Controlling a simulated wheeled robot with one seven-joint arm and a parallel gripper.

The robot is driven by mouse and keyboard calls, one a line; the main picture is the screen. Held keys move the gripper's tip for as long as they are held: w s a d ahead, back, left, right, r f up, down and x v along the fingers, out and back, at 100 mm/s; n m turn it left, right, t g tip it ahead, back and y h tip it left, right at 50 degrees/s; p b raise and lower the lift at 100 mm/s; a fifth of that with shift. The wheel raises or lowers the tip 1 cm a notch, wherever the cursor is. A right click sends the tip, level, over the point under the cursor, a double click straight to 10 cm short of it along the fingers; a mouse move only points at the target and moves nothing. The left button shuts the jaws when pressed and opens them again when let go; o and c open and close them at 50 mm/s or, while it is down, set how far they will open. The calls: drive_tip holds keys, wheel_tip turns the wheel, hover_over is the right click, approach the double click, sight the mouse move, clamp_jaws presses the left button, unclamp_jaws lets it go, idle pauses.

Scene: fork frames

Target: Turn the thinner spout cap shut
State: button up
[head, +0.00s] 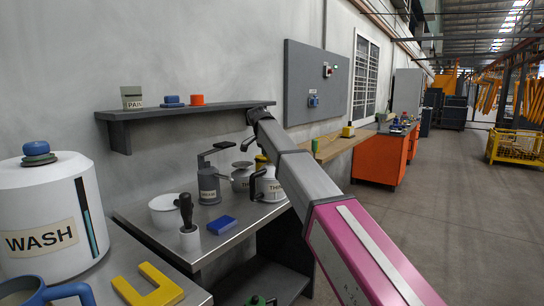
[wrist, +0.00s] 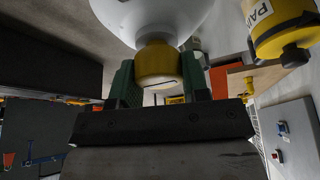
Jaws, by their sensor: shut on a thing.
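The white thinner can (head: 270,187) stands on the grey bench in the head view, its label partly readable, with a dark handle on its left. In the wrist view its white body (wrist: 150,14) fills the top. The yellow spout cap (wrist: 157,65) sits against the can, with a thin dark line on its face. My gripper (wrist: 157,82) is shut on the cap, one green finger on each side. I cannot tell how far the cap is turned. In the head view my arm reaches over the bench, and the fingertips cannot be made out.
A yellow container (wrist: 283,27) with a paint label is close by at the right of the wrist view. A grey pump can (head: 208,187), white pot (head: 165,211), dark-handled tool (head: 187,225) and blue block (head: 222,225) share the bench. A shelf (head: 180,120) hangs above.

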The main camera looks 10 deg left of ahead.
idle(0.3)
drive_tip(key=o, duration=0.9)
drive_tip(key=shift+o, duration=0.2)
drive_tip(key=v, duration=1)
drive_tip(key=shift+a+r, duration=0.15)
drive_tip(key=shift+r, duration=0.15)
drive_tip(key=shift+s, duration=0.25)
